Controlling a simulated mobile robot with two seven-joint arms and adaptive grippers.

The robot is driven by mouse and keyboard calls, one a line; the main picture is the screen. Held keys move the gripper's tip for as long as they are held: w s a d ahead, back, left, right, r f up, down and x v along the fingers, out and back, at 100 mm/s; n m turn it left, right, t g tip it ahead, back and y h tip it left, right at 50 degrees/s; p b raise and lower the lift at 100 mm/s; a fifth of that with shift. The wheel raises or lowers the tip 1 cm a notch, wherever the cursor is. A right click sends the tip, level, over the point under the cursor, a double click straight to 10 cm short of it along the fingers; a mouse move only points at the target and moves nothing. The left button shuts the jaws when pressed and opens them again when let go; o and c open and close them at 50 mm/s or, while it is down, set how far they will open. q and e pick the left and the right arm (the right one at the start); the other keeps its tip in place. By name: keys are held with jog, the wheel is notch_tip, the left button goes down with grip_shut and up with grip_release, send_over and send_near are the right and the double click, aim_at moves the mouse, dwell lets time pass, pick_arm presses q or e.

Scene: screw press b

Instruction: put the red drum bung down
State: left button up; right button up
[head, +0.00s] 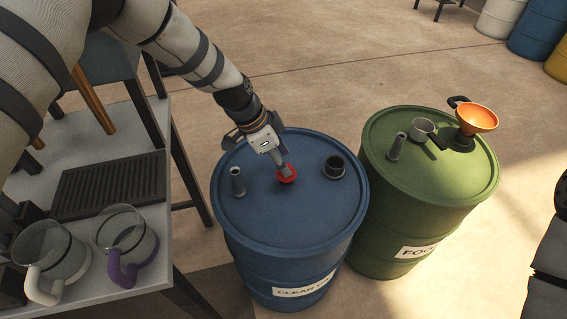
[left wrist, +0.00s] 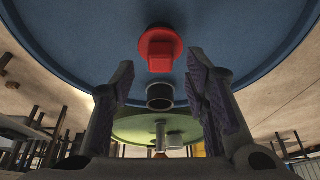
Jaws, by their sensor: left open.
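The red drum bung (head: 288,175) rests on the lid of the blue drum (head: 259,218), between a grey upright fitting and a black ring-shaped opening. In the left wrist view the bung (left wrist: 158,46) shows a round flange and a square head. My left gripper (head: 282,164) is over the bung and partly hides it in the head view. Its fingers (left wrist: 160,72) are spread apart in the left wrist view, with clear space between them and the bung. My right gripper is out of view.
The black opening (head: 334,167) and grey fitting (head: 237,182) stand up from the blue lid. A green drum (head: 390,235) beside it carries an orange funnel (head: 477,118) and a grey cup (head: 423,130). A table at left holds two jugs (head: 122,232) and a dark grate (head: 110,185).

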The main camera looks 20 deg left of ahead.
pick_arm(q)
jog(key=p+v, duration=0.1)
jog(key=v, duration=0.9)
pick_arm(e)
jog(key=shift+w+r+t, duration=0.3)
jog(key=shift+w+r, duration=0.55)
pick_arm(q)
jog(key=shift+f, duration=0.1)
